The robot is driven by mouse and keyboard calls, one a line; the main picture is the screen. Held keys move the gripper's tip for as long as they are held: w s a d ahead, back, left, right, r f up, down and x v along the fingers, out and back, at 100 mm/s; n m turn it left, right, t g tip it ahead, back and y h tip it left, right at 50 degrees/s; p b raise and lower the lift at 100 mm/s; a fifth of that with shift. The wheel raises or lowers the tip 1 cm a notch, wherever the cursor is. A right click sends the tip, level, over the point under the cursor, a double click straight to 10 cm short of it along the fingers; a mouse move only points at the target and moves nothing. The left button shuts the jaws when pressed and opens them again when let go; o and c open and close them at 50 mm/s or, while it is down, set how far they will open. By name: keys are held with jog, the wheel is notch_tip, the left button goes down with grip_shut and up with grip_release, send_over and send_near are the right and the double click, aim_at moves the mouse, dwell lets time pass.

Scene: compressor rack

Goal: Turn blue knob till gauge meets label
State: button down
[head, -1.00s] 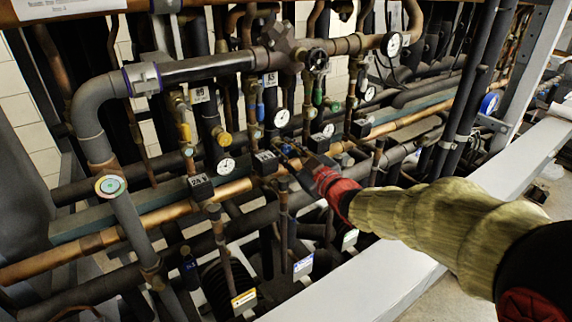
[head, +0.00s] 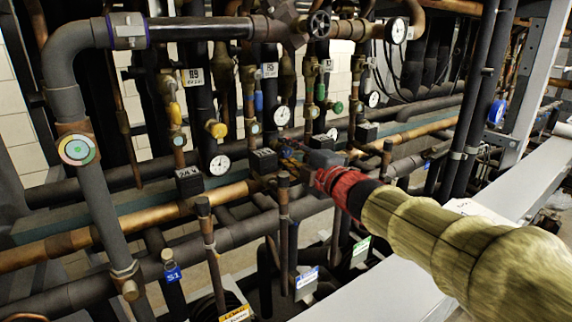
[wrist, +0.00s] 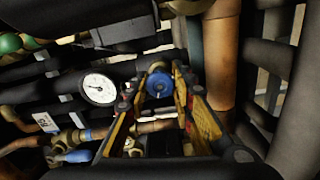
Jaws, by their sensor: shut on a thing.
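The blue knob (wrist: 159,84) shows end-on in the wrist view, between the two yellow-and-black fingers of my gripper (wrist: 160,92). The fingers are closed on its sides. In the head view my gripper (head: 292,150) reaches in among the pipes and mostly hides the knob. A round white gauge (wrist: 98,88) with a dark needle is left of the fingers in the wrist view; its exact reading is too small to tell. A white printed label (wrist: 45,122) is further left. I cannot tell whether the needle meets a label mark.
Several other white dials, such as one by the yellow knob (head: 219,163), sit around the rack. A copper pipe (wrist: 220,60) stands close right of my gripper in the wrist view. A pale frame beam (head: 385,290) runs along the front, below my arm.

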jog(key=n+b, duration=0.3)
jog(key=n, duration=0.1)
jog(key=n+b, duration=0.2)
jog(key=shift+f+n+b, duration=0.3)
jog(key=n+b, duration=0.4)
jog(key=n, duration=0.2)
dwell(0.4)
jog(key=c, duration=1.5)
grip_release()
jog(key=shift+r, duration=0.15)
jog(key=v, duration=1.2)
